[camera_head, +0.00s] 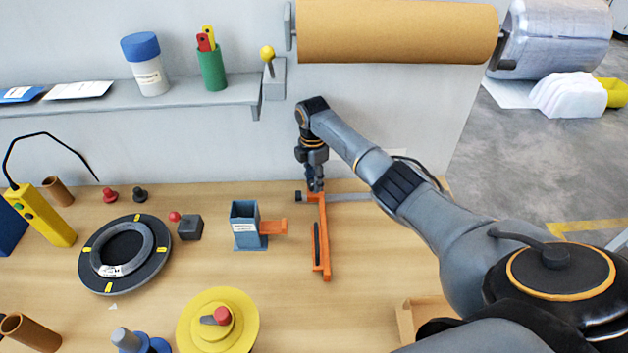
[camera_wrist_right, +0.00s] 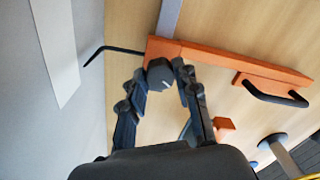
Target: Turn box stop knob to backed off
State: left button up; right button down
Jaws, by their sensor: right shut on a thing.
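The box stop is an orange arm (camera_head: 323,240) with a black handle, attached to a grey rail (camera_head: 350,197) on the bench. Its dark knob (camera_wrist_right: 160,73), with a white mark on its face, sits at the end of the orange arm, which also shows in the right wrist view (camera_wrist_right: 230,63). My right gripper (camera_head: 315,185) reaches down over this end and hides most of the knob in the head view. In the wrist view its two fingers (camera_wrist_right: 162,85) are closed on either side of the knob. My left gripper is not in view.
A blue box holder (camera_head: 244,225) with an orange tab stands left of the orange arm. A black ring (camera_head: 97,277), a yellow disc (camera_head: 240,325) and a dark cube (camera_head: 190,228) lie further left. The wall and shelf (camera_head: 190,98) are close behind. Bench right of the arm is mostly clear.

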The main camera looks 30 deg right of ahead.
jog(key=shift+s+f+n, duration=0.1)
jog(key=shift+f+n, duration=0.05)
jog(key=shift+n, duration=0.75)
jog(key=c, duration=1)
grip_release()
notch_tip(320, 180, up, 8)
jog(key=shift+f, duration=0.2)
jog(key=shift+f, duration=0.1)
